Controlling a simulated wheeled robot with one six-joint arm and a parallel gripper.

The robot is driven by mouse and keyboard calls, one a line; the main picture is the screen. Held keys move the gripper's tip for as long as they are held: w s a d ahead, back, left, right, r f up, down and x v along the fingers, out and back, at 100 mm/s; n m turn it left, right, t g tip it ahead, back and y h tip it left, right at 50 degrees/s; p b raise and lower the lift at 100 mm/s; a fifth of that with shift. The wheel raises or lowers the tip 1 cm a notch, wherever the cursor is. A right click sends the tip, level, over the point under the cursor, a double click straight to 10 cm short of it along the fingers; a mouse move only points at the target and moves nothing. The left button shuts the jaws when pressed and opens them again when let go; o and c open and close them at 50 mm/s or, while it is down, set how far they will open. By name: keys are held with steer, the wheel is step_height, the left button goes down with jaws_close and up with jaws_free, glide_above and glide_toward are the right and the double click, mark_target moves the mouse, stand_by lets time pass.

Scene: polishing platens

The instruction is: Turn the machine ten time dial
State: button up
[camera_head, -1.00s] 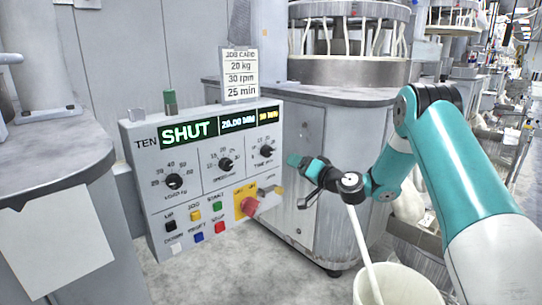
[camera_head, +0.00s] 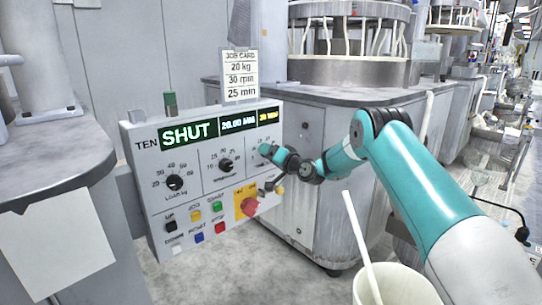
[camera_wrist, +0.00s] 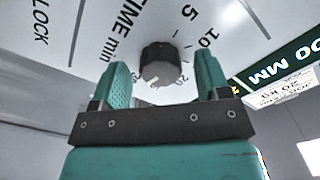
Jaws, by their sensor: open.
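The machine ten panel (camera_head: 148,190) is pale grey, with SHUT lit in green on its display (camera_head: 189,134). Its time dial (camera_wrist: 158,66) is a dark round knob marked TIME min, seen upside down in the wrist view; 5, 10 and 20 are readable around it. In the head view my gripper hides most of this dial. My gripper (camera_head: 265,150) is at the panel's upper right. In the wrist view its open teal fingers (camera_wrist: 162,64) stand on either side of the knob, with a gap on each side. I cannot tell how deep they reach.
The load dial (camera_head: 175,182) and speed dial (camera_head: 225,165) lie to the left. A red knob (camera_head: 250,206) on a yellow plate and several coloured buttons sit below. A job card (camera_head: 240,75) stands above the panel. A white bucket (camera_head: 400,285) with a stick is at lower right.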

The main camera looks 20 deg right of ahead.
steer(key=c, duration=0.9)
steer(key=shift+f+b, duration=0.1)
steer(key=shift+b, duration=0.3)
steer(key=shift+d+n+b, duration=0.15)
steer(key=shift+n+b, duration=3.75)
steer(key=shift+b, duration=0.6)
steer(key=o, duration=0.9)
